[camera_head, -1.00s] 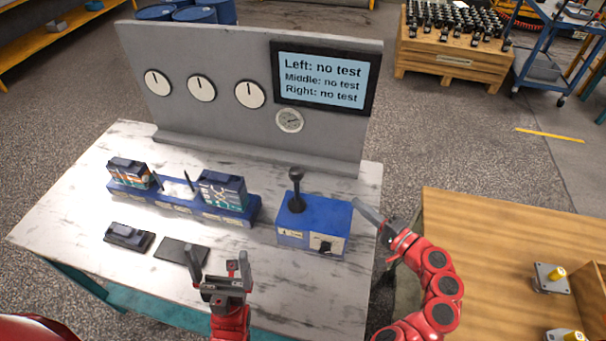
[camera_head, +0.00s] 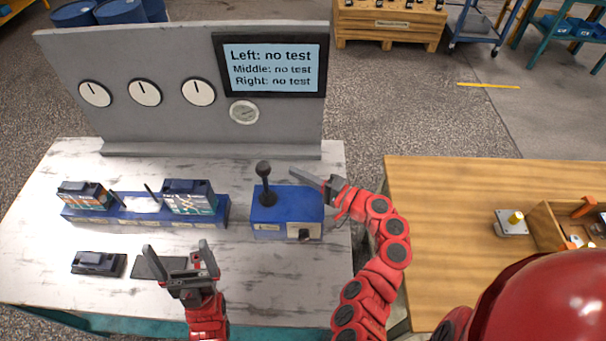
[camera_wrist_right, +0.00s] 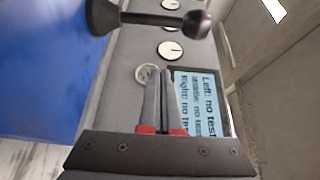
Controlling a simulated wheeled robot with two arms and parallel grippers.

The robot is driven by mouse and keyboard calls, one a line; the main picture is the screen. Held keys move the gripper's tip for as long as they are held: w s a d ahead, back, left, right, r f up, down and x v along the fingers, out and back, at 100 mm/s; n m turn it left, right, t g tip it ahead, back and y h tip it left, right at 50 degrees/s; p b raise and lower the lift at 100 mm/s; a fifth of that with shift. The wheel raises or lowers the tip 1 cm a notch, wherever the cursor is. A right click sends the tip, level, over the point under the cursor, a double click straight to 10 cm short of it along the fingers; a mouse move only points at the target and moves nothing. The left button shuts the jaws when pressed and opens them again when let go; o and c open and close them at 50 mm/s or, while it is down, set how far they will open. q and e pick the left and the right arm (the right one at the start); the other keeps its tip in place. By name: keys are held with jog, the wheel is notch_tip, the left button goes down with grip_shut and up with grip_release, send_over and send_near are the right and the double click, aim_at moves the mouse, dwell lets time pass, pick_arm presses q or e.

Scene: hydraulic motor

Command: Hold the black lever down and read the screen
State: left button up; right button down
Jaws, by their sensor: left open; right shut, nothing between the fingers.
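The black lever (camera_head: 264,184) stands upright on the blue box (camera_head: 287,212) on the marble table. In the right wrist view the lever (camera_wrist_right: 150,17) lies across the top, beyond my fingertips. The screen (camera_head: 271,66) on the grey panel reads "Left: no test, Middle: no test, Right: no test". My right gripper (camera_head: 308,178) is shut and empty, just right of the lever and apart from it. It also shows in the right wrist view (camera_wrist_right: 160,78). My left gripper (camera_head: 180,254) is open and empty over the table's front, near the dark flat plate.
A blue rack (camera_head: 145,214) with two block-shaped units stands left of the lever box. A dark unit (camera_head: 98,263) and a dark plate (camera_head: 158,267) lie in front of it. A wooden table (camera_head: 450,220) stands at the right. The grey panel (camera_head: 185,123) closes off the back.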

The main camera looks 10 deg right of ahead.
aim_at(265, 178)
jog(key=p+x, duration=0.2)
jog(key=x, duration=0.4)
jog(key=shift+a+r, duration=0.1)
jog(key=shift+r, duration=0.05)
jog(key=s+p, duration=0.1)
jog(key=s+a+p, duration=0.1)
jog(key=s, duration=0.1)
jog(key=shift+s+a+p, duration=0.15)
jog(key=shift+s+p, duration=0.2)
jog(key=shift+s, duration=0.1)
jog(key=shift+w, duration=0.1)
